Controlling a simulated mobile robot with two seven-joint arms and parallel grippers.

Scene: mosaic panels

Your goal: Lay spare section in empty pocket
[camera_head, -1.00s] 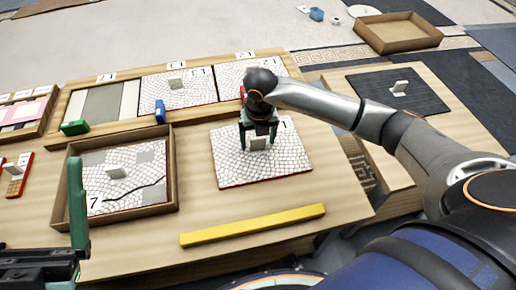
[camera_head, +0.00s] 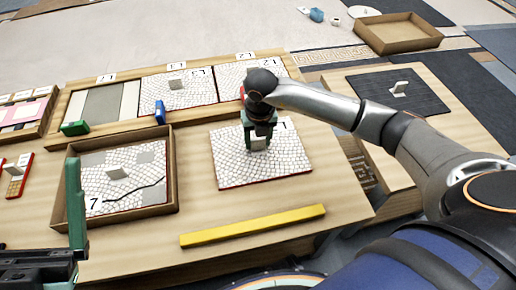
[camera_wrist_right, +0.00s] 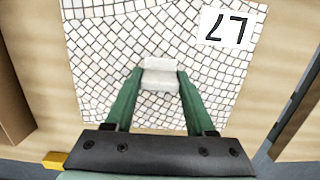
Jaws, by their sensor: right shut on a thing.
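The white mosaic section (camera_head: 235,170) with a number tag lies flat on the table in front of the long tray. My right gripper (camera_head: 259,140) is upright over it, shut on its pale handle block (camera_wrist_right: 159,80); the wrist view shows the green fingers on either side of the block. The long tray (camera_head: 130,124) at the back has a left pocket (camera_head: 104,102) showing a bare grey bed with pale strips. Its middle (camera_head: 195,92) and right pockets hold mosaic sections. My left gripper (camera_head: 76,205) is partly in view at the left edge; its opening cannot be judged.
A wooden crate (camera_head: 174,165) holds a mosaic section with grey patches and a dark line. A yellow bar (camera_head: 252,226) lies near the front edge. Green (camera_head: 75,128) and blue (camera_head: 160,112) blocks sit at the tray's front rim. A dark panel (camera_head: 420,95) lies on the right table.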

